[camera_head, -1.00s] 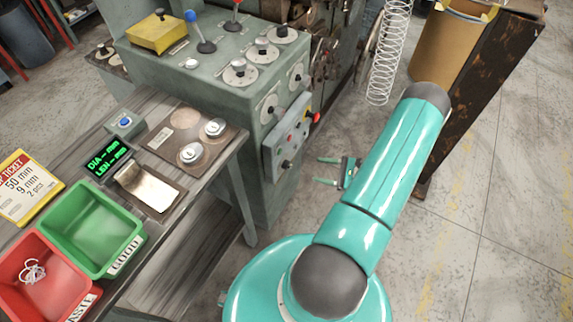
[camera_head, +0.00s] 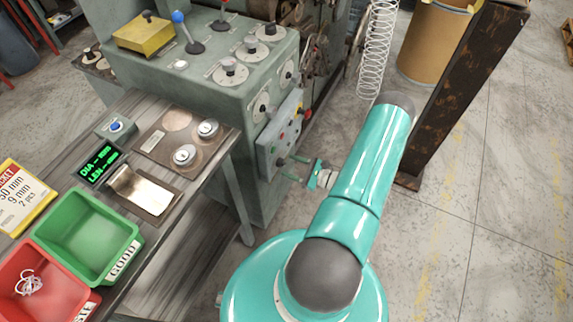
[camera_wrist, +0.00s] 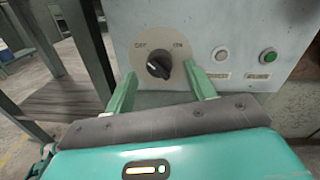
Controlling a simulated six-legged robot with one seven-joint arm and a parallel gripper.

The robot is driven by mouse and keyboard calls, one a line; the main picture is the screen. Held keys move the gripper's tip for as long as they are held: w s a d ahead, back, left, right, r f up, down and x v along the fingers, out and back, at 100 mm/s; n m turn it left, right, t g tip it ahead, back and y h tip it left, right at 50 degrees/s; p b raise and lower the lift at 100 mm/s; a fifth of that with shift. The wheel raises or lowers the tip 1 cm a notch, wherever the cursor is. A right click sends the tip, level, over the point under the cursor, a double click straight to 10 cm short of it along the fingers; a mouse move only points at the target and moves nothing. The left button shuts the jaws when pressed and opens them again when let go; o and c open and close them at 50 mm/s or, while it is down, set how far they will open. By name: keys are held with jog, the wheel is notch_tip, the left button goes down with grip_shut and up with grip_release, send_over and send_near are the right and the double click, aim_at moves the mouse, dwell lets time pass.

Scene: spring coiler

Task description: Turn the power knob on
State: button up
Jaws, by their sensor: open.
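The power knob (camera_wrist: 160,66) is black on a round beige plate marked OFF at left and ON at right. It looks turned toward the OFF side, its pointer hard to read. In the head view the knob (camera_head: 281,161) is small, low on the grey control box (camera_head: 265,147). My gripper (camera_wrist: 160,72) is open, with one green finger on each side of the knob in the wrist view. The fingertips look short of the panel or close to it; I cannot tell if they touch. In the head view my gripper (camera_head: 292,168) faces the box.
A white button (camera_wrist: 221,54) and a green button (camera_wrist: 268,56) sit right of the knob. The workbench with the green bin (camera_head: 85,235) stands left. A rusty steel post (camera_head: 455,95) stands right. The floor between is clear.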

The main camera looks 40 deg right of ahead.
jog(key=shift+x, duration=1.2)
jog(key=shift+c, duration=0.2)
jog(key=c, duration=0.9)
jog(key=shift+c, duration=0.2)
